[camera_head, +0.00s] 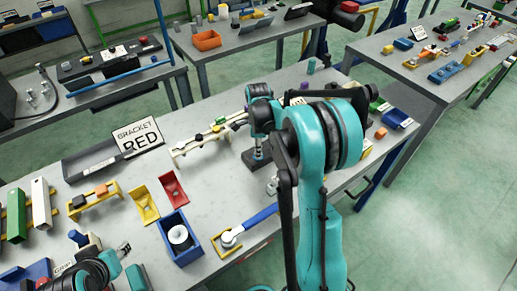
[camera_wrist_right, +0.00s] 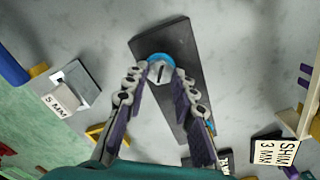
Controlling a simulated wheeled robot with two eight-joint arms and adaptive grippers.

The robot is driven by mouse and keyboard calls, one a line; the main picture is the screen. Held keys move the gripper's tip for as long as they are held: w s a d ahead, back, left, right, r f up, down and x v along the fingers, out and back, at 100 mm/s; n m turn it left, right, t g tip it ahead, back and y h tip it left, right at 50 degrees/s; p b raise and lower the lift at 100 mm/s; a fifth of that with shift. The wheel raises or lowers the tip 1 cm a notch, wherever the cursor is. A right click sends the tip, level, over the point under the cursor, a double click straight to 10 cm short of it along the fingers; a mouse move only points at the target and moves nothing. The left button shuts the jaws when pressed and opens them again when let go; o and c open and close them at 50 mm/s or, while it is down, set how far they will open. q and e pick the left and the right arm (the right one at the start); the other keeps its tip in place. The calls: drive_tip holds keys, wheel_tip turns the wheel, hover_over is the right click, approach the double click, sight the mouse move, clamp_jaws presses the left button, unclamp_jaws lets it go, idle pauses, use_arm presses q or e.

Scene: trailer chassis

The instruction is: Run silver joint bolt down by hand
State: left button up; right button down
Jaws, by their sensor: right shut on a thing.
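The silver joint bolt (camera_wrist_right: 161,71) shows in the right wrist view as a round head with a dark slot and a blue rim, at one end of a dark block (camera_wrist_right: 168,35). My right gripper (camera_wrist_right: 162,76) is shut on the bolt, one finger on each side of it. In the head view my right gripper (camera_head: 259,137) points down at the dark block (camera_head: 256,160), and the fingers mostly hide the bolt. My left gripper (camera_head: 122,250) is at the lower left, small and partly cut off with its arm; its jaw state is unclear.
A cream rail frame (camera_head: 208,145) stands just left of the block. A blue-handled wrench (camera_head: 260,217), a blue bin (camera_head: 180,238) and a red holder (camera_head: 173,190) lie nearer.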

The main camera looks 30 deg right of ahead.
drive_tip(key=m, duration=0.5)
drive_tip(key=shift+w, duration=0.15)
idle(0.3)
drive_tip(key=c, duration=1.2)
unclamp_jaws()
drive_tip(key=shift+r, duration=0.1)
wheel_tip(320, 180, up, 12)
drive_tip(key=shift+f, duration=0.1)
drive_tip(key=shift+a, duration=0.1)
